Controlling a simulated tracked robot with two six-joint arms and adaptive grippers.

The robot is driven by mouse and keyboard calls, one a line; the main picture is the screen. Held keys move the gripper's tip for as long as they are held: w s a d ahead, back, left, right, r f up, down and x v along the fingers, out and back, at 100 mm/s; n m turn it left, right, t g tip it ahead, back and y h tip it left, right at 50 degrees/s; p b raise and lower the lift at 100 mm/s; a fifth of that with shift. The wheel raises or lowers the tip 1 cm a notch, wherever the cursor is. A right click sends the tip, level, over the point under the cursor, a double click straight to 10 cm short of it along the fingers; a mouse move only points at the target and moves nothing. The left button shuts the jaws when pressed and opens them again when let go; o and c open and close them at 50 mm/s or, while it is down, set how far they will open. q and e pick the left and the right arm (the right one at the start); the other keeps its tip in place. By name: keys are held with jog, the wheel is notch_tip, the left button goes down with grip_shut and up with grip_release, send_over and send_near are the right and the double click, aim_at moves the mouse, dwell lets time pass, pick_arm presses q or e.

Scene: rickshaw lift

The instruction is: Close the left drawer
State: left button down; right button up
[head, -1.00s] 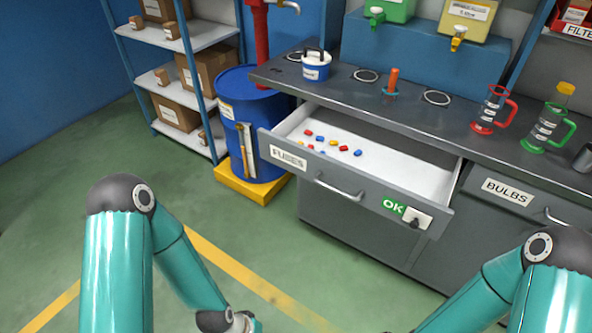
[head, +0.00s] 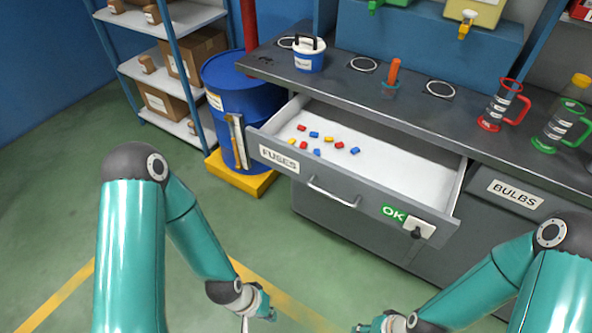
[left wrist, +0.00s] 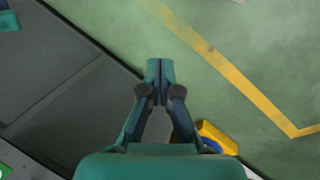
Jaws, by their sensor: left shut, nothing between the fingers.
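The left drawer (head: 290,185), labelled FUSES, stands pulled out of the grey workbench, with several small red, blue and yellow fuses (head: 322,140) on its white floor. Its front carries a bar handle (head: 333,193) and a green OK sign. My left gripper (head: 268,308) is low in front of the drawer, below its handle and apart from it. The left wrist view shows its fingers (left wrist: 158,70) shut and empty above the green floor. My right gripper (head: 368,326) is at the bottom edge, partly cut off, below the drawer front; its finger opening is unclear.
The BULBS drawer (head: 514,196) at the right is shut. A blue drum (head: 238,95) on a yellow pallet (head: 240,178) stands left of the open drawer. Jugs and a small bucket (head: 309,56) stand on the worktop (head: 420,110). Green floor in front is clear.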

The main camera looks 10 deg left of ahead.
pick_arm(q)
jog(key=shift+w+f, duration=0.1)
jog(key=shift+w, duration=0.2)
jog(key=m+t+h+b, duration=0.2)
jog(key=m+t+b, duration=1.4)
jog(key=m+b, duration=1.3)
send_near(290, 165)
jog(key=w+n+b, duration=0.1)
jog(key=w+b, duration=0.1)
jog(key=w+d+n+b, duration=0.1)
jog(key=w+n+b, duration=0.1)
jog(key=w+d+n+b, duration=0.1)
jog(key=w+n+b, duration=0.1)
jog(key=shift+w+d+f, duration=0.2)
jog(key=shift+d, duration=0.05)
jog(key=shift+w, duration=0.15)
